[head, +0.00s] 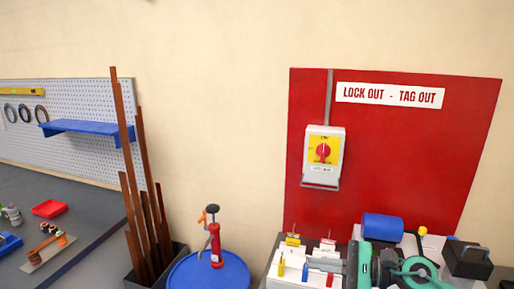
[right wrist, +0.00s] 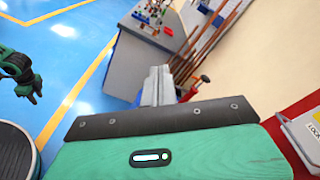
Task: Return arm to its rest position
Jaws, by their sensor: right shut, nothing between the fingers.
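My right gripper (head: 324,266) is low in the head view, right of centre, in front of the bench. Its pale fingers point left from the green wrist. In the right wrist view the fingers (right wrist: 158,88) are together and hold nothing. The gripper is well below the isolator switch (head: 324,154), apart from it. The switch is a white box with a yellow plate and red knob, on the red lock out - tag out board (head: 430,150). A green and black part, seemingly of my left arm, shows at the left edge of the right wrist view; its fingers are unclear.
A blue drum (head: 215,272) carries a red hand tool (head: 215,248). Tall copper bars (head: 124,150) stand in a dark bin left of it. A grey workbench (head: 80,225) holds small parts and a red tray (head: 50,208). The wall between bars and board is clear.

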